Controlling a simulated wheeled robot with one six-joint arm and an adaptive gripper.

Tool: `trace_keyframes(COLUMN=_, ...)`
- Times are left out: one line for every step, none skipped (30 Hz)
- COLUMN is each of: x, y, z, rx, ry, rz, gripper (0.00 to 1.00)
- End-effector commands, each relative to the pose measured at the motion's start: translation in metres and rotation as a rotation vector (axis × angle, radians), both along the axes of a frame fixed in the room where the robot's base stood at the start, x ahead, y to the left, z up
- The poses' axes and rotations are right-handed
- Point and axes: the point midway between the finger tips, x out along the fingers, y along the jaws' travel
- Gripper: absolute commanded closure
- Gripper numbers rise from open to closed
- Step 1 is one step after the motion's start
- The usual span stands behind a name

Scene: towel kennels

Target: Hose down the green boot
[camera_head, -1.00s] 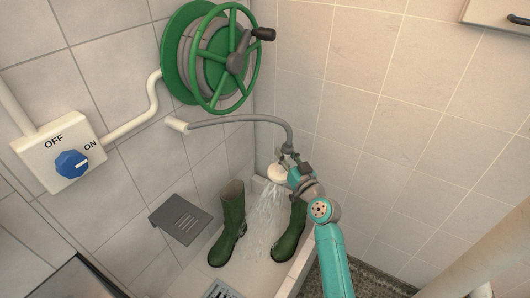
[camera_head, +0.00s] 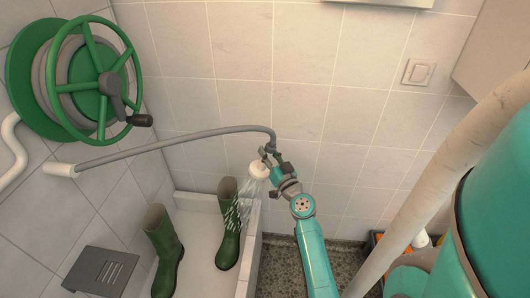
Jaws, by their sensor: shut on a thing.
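Two dark green boots stand upright in a pale shower tray (camera_head: 205,270): a left boot (camera_head: 165,252) and a right boot (camera_head: 229,235). Both are green, so I cannot tell them apart by colour. My gripper (camera_head: 270,160) is shut on the hose (camera_head: 190,145) near its white spray head (camera_head: 258,171), up and to the right of the right boot. Water (camera_head: 249,200) runs from the head down along the right boot's right side, with white streaks over its shaft. The left boot is clear of the spray.
A green hose reel (camera_head: 85,80) with a black-handled crank hangs on the left wall. A dark slotted plate (camera_head: 101,271) is at lower left. The tray's raised rim (camera_head: 249,262) borders the speckled floor. A pale slanting pole (camera_head: 440,165) stands at right.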

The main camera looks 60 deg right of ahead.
Motion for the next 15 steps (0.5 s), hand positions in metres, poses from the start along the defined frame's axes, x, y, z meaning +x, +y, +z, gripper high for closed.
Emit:
trace_keyframes(x=0.0, y=0.0, z=-0.001, rx=-0.001, ry=0.0, rz=0.0, gripper=1.0)
trace_keyframes(x=0.0, y=0.0, z=-0.002, rx=0.0, ry=-0.001, rz=0.0, gripper=1.0)
trace_keyframes(x=0.0, y=0.0, z=-0.003, rx=0.0, ry=-0.001, rz=0.001, gripper=1.0)
trace_keyframes(x=0.0, y=0.0, z=-0.004, rx=-0.001, ry=-0.001, rz=0.001, gripper=1.0)
trace_keyframes(x=0.0, y=0.0, z=-0.005, rx=-0.002, ry=0.0, rz=0.001, gripper=1.0)
trace_keyframes(x=0.0, y=0.0, z=-0.007, rx=0.0, ry=-0.002, rz=0.001, gripper=1.0)
trace_keyframes(x=0.0, y=0.0, z=-0.008, rx=-0.001, ry=-0.001, rz=0.001, gripper=1.0)
trace_keyframes(x=0.0, y=0.0, z=-0.009, rx=-0.002, ry=0.0, rz=0.001, gripper=1.0)
trace_keyframes(x=0.0, y=0.0, z=-0.01, rx=-0.001, ry=-0.001, rz=0.001, gripper=1.0)
trace_keyframes(x=0.0, y=0.0, z=-0.012, rx=-0.001, ry=-0.001, rz=0.001, gripper=1.0)
trace_keyframes(x=0.0, y=0.0, z=-0.013, rx=-0.002, ry=0.0, rz=0.001, gripper=1.0)
trace_keyframes(x=0.0, y=0.0, z=-0.014, rx=-0.001, ry=-0.001, rz=0.001, gripper=1.0)
trace_keyframes(x=0.0, y=0.0, z=-0.015, rx=-0.001, ry=-0.001, rz=0.001, gripper=1.0)
trace_keyframes(x=0.0, y=0.0, z=-0.016, rx=-0.002, ry=0.0, rz=0.001, gripper=1.0)
trace_keyframes(x=0.0, y=0.0, z=-0.018, rx=-0.001, ry=-0.001, rz=0.001, gripper=1.0)
